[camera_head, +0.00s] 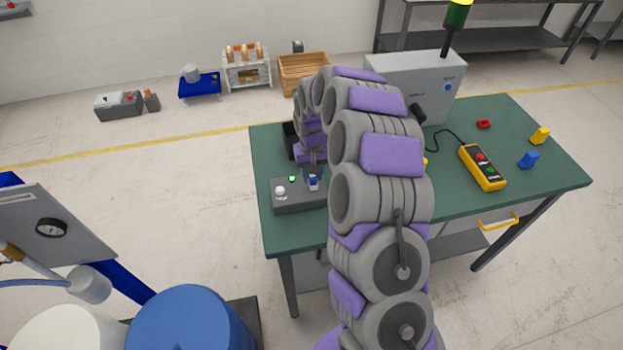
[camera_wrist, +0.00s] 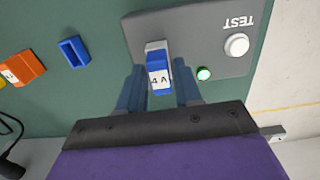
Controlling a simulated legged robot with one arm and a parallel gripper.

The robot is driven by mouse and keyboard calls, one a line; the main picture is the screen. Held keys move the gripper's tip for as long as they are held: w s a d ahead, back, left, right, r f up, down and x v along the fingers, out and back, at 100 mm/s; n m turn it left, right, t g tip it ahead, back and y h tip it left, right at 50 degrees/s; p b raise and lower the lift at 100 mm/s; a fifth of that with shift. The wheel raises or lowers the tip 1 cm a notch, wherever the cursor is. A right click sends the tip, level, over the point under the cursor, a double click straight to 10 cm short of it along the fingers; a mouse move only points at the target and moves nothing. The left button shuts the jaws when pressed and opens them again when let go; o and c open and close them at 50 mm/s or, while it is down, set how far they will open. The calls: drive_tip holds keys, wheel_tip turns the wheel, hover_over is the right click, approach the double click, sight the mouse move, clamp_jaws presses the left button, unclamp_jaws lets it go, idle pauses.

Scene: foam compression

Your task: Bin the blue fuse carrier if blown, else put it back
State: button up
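The blue fuse carrier (camera_wrist: 158,75), marked 4 A, sits upright in the socket of the grey test box (camera_wrist: 215,45). It also shows in the head view (camera_head: 313,183). The box bears the word TEST, a white button (camera_wrist: 236,44) and a green lamp (camera_wrist: 204,73) that is lit. My gripper (camera_wrist: 160,77) is open, with one finger on each side of the carrier and small gaps visible beside it. In the head view, my arm hides part of the test box and the table behind it.
In the wrist view, a blue holder (camera_wrist: 74,52) and an orange block (camera_wrist: 22,68) lie left of the box. A black container (camera_head: 289,141) stands on the green table (camera_head: 520,200) behind the box. A yellow pendant (camera_head: 482,167) and a grey cabinet (camera_head: 405,85) are at right.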

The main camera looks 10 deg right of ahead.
clamp_jaws()
drive_tip(key=shift+r, duration=0.2)
idle(0.3)
drive_tip(key=shift+r+p, duration=1.05)
drive_tip(key=shift+r, duration=1.75)
